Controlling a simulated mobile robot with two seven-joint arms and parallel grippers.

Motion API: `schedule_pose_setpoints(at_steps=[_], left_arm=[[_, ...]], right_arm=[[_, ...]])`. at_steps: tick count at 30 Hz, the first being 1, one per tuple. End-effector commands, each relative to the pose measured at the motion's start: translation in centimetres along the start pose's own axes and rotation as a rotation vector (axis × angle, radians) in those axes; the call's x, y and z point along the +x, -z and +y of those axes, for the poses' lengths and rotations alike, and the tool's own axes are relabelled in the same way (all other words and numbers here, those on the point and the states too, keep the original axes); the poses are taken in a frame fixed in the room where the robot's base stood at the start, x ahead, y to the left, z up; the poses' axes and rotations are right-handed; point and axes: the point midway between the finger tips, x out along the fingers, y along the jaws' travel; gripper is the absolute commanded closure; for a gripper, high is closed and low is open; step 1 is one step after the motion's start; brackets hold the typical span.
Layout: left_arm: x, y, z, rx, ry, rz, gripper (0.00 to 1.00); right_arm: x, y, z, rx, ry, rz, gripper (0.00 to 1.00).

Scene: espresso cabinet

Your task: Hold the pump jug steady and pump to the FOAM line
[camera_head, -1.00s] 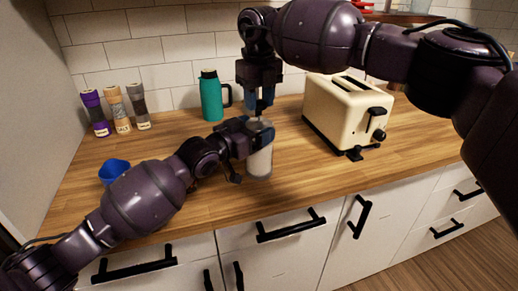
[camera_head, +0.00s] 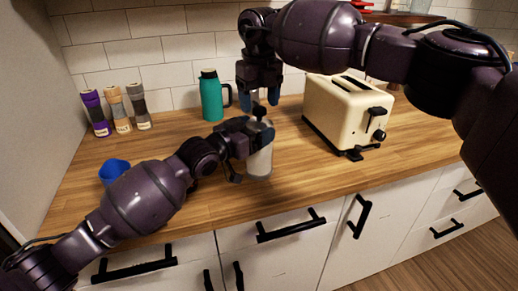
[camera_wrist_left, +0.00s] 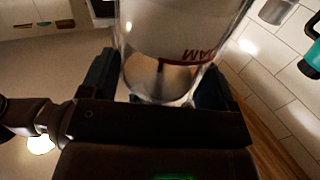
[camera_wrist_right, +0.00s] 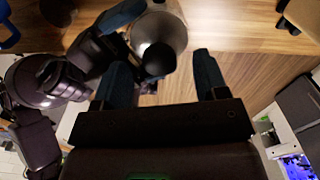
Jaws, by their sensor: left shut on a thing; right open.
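The pump jug (camera_head: 259,163) is a clear, pale cylinder standing upright near the counter's front edge. My left gripper (camera_head: 257,135) is shut around its side. In the left wrist view the jug (camera_wrist_left: 180,30) shows dark red FOAM lettering, upside down and partly cut off, with pale contents near a dark line; the exact level is unclear. Its black pump knob (camera_head: 259,110) stands above the lid. My right gripper (camera_head: 259,97) is open, pointing down just above the knob. In the right wrist view the silver lid (camera_wrist_right: 165,25) and knob lie between and beyond the fingers.
A cream toaster (camera_head: 348,110) stands right of the jug and a teal flask (camera_head: 211,97) behind it to the left. Three grinders (camera_head: 120,112) stand at the back left. A blue cup (camera_head: 113,170) is beside my left arm. Counter between grinders and jug is clear.

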Motion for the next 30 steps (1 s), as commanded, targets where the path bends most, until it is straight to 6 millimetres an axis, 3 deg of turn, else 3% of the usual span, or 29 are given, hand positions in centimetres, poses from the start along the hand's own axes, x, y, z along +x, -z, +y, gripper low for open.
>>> schedule_pose_setpoints(at_steps=[19, 30], left_arm=[[0.0, -0.1, 0.0, -0.002, 0.0, -0.002, 0.57], [0.0, -0.1, 0.0, -0.002, 0.0, -0.002, 0.57]], right_arm=[[-6.2, 0.0, 0.0, 0.001, -0.001, -0.001, 0.33], [-6.9, 0.0, 0.0, -0.001, -0.002, 0.001, 0.33]])
